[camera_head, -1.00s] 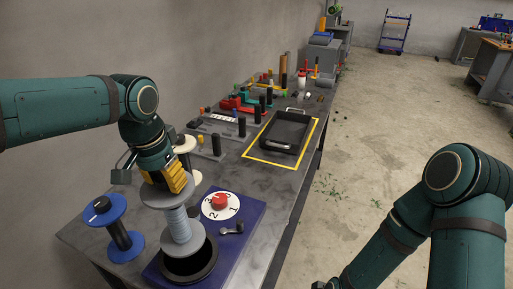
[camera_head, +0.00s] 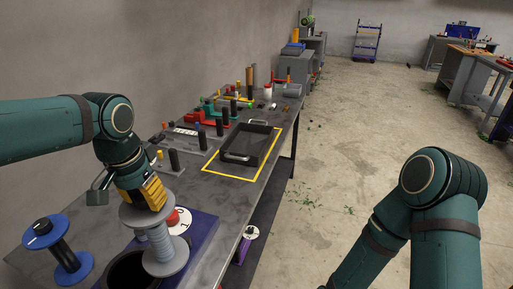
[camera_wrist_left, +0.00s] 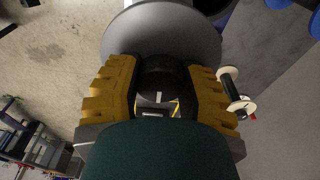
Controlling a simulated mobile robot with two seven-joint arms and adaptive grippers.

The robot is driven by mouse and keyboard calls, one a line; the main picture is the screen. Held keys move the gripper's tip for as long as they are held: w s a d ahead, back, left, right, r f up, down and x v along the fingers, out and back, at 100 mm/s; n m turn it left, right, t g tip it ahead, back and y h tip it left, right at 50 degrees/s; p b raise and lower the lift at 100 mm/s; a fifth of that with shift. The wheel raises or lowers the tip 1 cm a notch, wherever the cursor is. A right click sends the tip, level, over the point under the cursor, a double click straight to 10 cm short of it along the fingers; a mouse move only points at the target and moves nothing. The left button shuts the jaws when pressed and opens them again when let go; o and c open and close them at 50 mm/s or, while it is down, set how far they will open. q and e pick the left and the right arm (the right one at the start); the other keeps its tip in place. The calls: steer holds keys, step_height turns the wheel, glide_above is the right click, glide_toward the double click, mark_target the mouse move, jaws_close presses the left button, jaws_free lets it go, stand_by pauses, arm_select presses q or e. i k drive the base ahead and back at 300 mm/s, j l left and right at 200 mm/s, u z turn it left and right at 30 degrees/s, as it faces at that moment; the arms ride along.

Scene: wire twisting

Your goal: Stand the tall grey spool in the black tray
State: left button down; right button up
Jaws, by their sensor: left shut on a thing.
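The tall grey spool (camera_head: 160,242) is upright in the head view at the lower left. My left gripper (camera_head: 143,197) is shut on it from above, at its upper end. In the left wrist view, its wide grey flange (camera_wrist_left: 160,34) lies past the yellow fingers of the left gripper (camera_wrist_left: 160,85), with a dark round part between them. The spool's lower flange overlaps the black ring in the picture; its height above the bench is hard to tell. The black tray (camera_head: 270,152) lies farther along the bench, with bare floor inside. My right gripper is out of view.
A blue spool (camera_head: 58,246) stands at the left. A black ring (camera_head: 128,272) and a red button (camera_head: 180,219) are on a purple base. Several pegs and tools line the wall side. A yellow outline (camera_head: 236,178) surrounds the tray. A pale disc (camera_head: 250,232) shows by the bench edge, unclear.

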mark_target(248, 146)
steer(key=l, duration=0.4)
steer(key=i+l+u, duration=0.1)
steer(key=l, duration=0.35)
steer(key=i+l, duration=0.1)
steer(key=l, duration=0.15)
steer(key=i+l+u, duration=0.1)
steer(key=l, duration=0.2)
steer(key=i+l, duration=0.15)
steer(key=i+l+u, duration=0.1)
steer(key=i+l, duration=0.2)
steer(key=l, duration=0.15)
steer(key=i+l+u, duration=0.1)
steer(key=i+l, duration=0.2)
steer(key=i+l+u, duration=0.2)
steer(key=i+l, duration=0.6)
steer(key=i+u, duration=0.1)
steer(key=i, duration=0.65)
